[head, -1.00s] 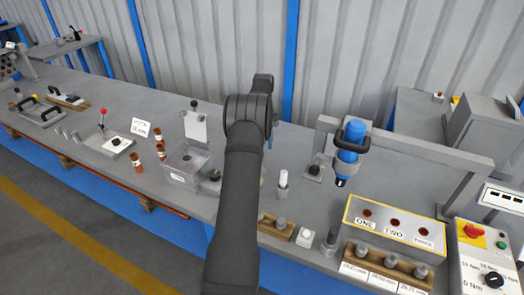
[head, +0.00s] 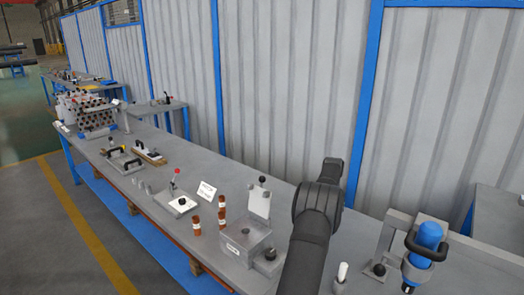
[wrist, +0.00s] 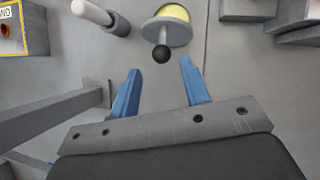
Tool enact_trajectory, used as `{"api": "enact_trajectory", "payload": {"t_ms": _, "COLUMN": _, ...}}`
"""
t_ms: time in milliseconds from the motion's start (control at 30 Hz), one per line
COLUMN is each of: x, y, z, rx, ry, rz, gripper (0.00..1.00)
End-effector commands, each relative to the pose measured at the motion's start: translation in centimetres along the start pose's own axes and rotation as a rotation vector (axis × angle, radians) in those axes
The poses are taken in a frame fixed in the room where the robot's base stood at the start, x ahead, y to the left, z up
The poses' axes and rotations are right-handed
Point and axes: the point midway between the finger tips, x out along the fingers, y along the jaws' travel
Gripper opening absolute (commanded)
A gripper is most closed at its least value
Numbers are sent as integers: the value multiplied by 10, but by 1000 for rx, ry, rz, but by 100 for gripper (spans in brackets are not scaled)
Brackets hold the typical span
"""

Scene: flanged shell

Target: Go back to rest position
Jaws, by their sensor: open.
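My gripper (wrist: 158,92) shows in the wrist view with two blue fingers spread apart and nothing between them. Beyond the fingertips is a black ball knob (wrist: 162,54) on a round grey flanged part with a yellow face (wrist: 172,16). The fingers look apart from it. In the head view my dark arm rises at the lower right, and the gripper itself does not show there.
A grey bench (head: 160,165) runs along a corrugated wall. A blue tool (head: 425,245) hangs from a grey frame (head: 385,235) at right. A grey block (head: 245,240) and brown bottles (head: 196,226) stand left of my arm.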

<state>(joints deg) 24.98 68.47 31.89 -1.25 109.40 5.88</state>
Motion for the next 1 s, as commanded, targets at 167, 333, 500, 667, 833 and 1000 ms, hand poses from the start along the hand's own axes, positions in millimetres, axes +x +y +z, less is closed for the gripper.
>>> {"api": "enact_trajectory", "payload": {"t_ms": 167, "x": 26, "y": -1, "z": 1, "rx": -1, "ry": -2, "rz": 0, "gripper": 42}}
{"api": "enact_trajectory", "payload": {"t_ms": 333, "x": 49, "y": -2, "z": 1, "rx": -2, "ry": -1, "rz": -1, "gripper": 42}}
{"api": "enact_trajectory", "payload": {"t_ms": 500, "x": 53, "y": -2, "z": 3, "rx": 1, "ry": 21, "rz": 3, "gripper": 42}}
{"api": "enact_trajectory", "payload": {"t_ms": 667, "x": 54, "y": -2, "z": 3, "rx": 3, "ry": 30, "rz": 5, "gripper": 42}}
{"api": "enact_trajectory", "payload": {"t_ms": 833, "x": 54, "y": -2, "z": 3, "rx": 3, "ry": 30, "rz": 5, "gripper": 42}}
{"api": "enact_trajectory", "payload": {"t_ms": 1000, "x": 54, "y": -2, "z": 2, "rx": 3, "ry": 26, "rz": 4, "gripper": 42}}
